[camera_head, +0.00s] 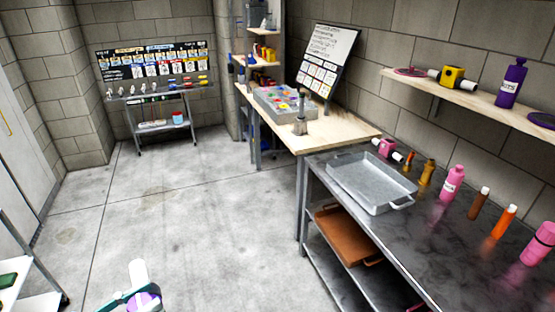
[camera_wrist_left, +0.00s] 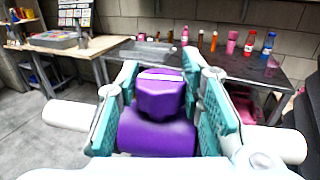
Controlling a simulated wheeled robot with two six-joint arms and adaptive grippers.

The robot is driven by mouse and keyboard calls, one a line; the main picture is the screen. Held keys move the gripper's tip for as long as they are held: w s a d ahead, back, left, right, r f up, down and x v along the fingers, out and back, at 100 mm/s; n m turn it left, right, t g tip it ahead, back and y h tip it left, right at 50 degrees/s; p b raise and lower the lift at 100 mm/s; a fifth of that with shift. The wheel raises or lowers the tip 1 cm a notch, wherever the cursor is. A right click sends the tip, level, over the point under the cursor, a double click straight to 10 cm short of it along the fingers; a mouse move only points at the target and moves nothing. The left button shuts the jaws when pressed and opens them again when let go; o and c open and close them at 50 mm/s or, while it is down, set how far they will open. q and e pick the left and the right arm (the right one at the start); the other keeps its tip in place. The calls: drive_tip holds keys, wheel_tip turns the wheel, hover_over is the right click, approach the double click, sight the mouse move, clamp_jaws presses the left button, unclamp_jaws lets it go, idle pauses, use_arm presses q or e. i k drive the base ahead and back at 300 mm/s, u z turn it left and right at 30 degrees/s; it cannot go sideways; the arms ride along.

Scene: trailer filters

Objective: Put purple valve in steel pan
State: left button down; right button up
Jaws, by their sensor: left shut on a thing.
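The purple valve (camera_wrist_left: 160,125) has a purple body with a knob on top and white pipe ends sticking out on both sides. My left gripper (camera_wrist_left: 165,105) is shut on it, with a teal finger on each side. In the head view the gripper (camera_head: 143,300) and part of the valve (camera_head: 146,302) show at the bottom edge, over the floor and away from the tables. The steel pan (camera_head: 372,182) is a shallow grey tray with handles on the dark metal table to the right. It looks empty. It also shows far off in the left wrist view (camera_wrist_left: 147,54). My right gripper is not seen.
The dark table (camera_head: 440,262) holds a pink valve (camera_head: 385,149) behind the pan and several bottles along the wall side. A brown tray (camera_head: 345,236) lies on its lower shelf. A wooden bench (camera_head: 340,132) adjoins it. The floor (camera_head: 200,230) between is clear.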

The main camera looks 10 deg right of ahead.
sight(372, 187)
drive_tip(key=i, duration=0.9)
drive_tip(key=z, duration=0.9)
drive_tip(key=i, duration=0.8)
drive_tip(key=z, duration=0.8)
